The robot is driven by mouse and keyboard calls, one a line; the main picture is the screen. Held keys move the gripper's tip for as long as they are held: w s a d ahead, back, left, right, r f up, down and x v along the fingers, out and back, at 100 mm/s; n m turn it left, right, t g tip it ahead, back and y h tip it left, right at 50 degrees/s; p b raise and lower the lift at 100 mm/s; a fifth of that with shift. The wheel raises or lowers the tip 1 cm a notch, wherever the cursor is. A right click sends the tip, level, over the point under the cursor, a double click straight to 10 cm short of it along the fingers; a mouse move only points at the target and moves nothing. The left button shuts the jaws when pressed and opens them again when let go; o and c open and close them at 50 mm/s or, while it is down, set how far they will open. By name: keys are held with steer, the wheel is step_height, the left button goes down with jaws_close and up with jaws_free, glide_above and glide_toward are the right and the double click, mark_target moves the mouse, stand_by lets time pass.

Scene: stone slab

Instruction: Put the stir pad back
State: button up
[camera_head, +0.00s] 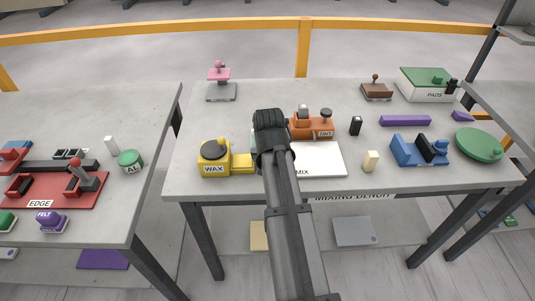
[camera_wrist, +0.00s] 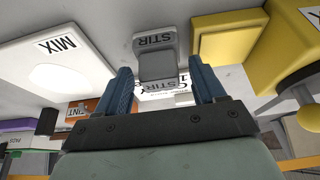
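The stir pad (camera_wrist: 155,42), a grey block marked STIR with a lower grey part, shows in the wrist view just beyond my fingers. My gripper (camera_wrist: 160,72) is open, with a blue finger on either side; the pad's near part lies in line with the gap, and neither finger visibly touches it. A white STIR label (camera_wrist: 180,88) shows between the fingers, partly covered. In the head view my gripper (camera_head: 270,135) is over the bench between the wax unit and the white MIX board (camera_head: 325,157), and my arm hides the stir pad.
A yellow WAX unit (camera_head: 214,157) stands close on the left. An orange TINT unit (camera_head: 311,127) is close on the right. Farther right are a cream block (camera_head: 371,160), a black block (camera_head: 355,125), a blue holder (camera_head: 415,152) and a green disc (camera_head: 479,145).

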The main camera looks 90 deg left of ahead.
steer(key=shift+r, duration=0.15)
steer(key=v, duration=1.2)
steer(key=shift+w, duration=0.1)
stand_by(0.6)
